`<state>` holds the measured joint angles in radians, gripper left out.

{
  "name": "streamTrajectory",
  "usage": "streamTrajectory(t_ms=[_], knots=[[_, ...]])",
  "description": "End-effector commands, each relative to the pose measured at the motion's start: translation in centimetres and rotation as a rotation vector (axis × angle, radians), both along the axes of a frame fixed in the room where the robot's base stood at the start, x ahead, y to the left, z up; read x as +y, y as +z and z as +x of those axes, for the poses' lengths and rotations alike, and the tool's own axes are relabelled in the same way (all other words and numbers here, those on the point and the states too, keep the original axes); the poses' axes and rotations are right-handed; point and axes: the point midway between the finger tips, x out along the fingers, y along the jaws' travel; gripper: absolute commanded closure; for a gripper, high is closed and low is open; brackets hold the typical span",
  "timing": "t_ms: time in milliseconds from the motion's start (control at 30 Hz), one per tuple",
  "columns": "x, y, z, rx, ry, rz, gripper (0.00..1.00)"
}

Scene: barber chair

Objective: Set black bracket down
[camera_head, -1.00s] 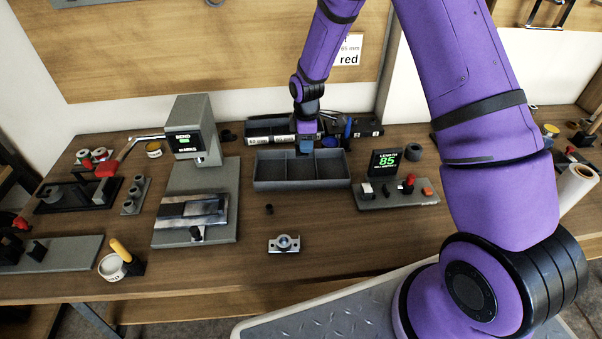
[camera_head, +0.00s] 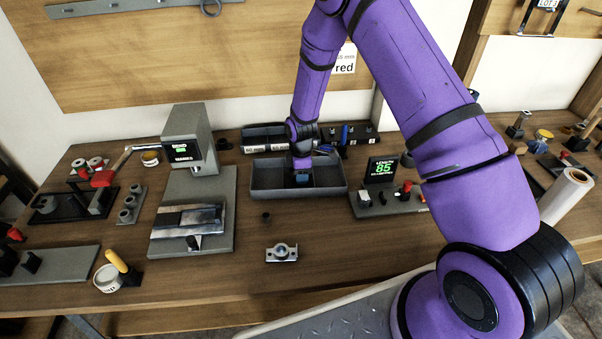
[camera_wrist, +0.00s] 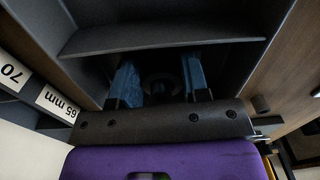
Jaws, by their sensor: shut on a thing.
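My gripper (camera_head: 302,179) points down into the middle of the grey divided tray (camera_head: 262,190) at the back of the bench. In the wrist view, its two blue fingers (camera_wrist: 158,84) are closed on a dark thing, which I take for the black bracket (camera_wrist: 160,88). The bracket sits low between the fingers and is very dark, so its outline is hard to make out. In the wrist view a tray divider (camera_wrist: 160,46) runs just beyond the fingers. I cannot tell whether the bracket touches the tray floor.
A labelled rack (camera_head: 262,146) stands right behind the tray. A press-like machine (camera_head: 190,140) is to the left, and a length display (camera_head: 382,170) to the right. A metal bearing block (camera_head: 282,253) and a small black piece (camera_head: 266,217) lie in front, with bare bench around them.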

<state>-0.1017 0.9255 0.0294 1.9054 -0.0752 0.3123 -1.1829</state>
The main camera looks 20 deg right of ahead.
Motion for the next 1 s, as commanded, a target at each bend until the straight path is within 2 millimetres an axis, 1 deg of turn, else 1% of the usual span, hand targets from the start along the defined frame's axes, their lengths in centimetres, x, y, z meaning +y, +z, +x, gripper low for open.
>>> streamTrajectory(t_ms=[300, 333, 433, 767, 867, 1000], knots=[[0.0, -0.2, 0.0, -0.001, 0.0, 0.0, 0.85], [0.0, -0.3, 0.0, -0.001, 0.0, 0.0, 0.55], [0.0, -0.2, 0.0, -0.001, 0.0, 0.0, 0.32], [0.0, 0.0, 0.1, -0.001, 0.0, 0.0, 0.32], [0.0, 0.8, 0.1, -0.002, -0.001, 0.0, 0.32], [-0.1, 3.1, 0.1, -0.004, 0.0, 0.0, 0.32]])
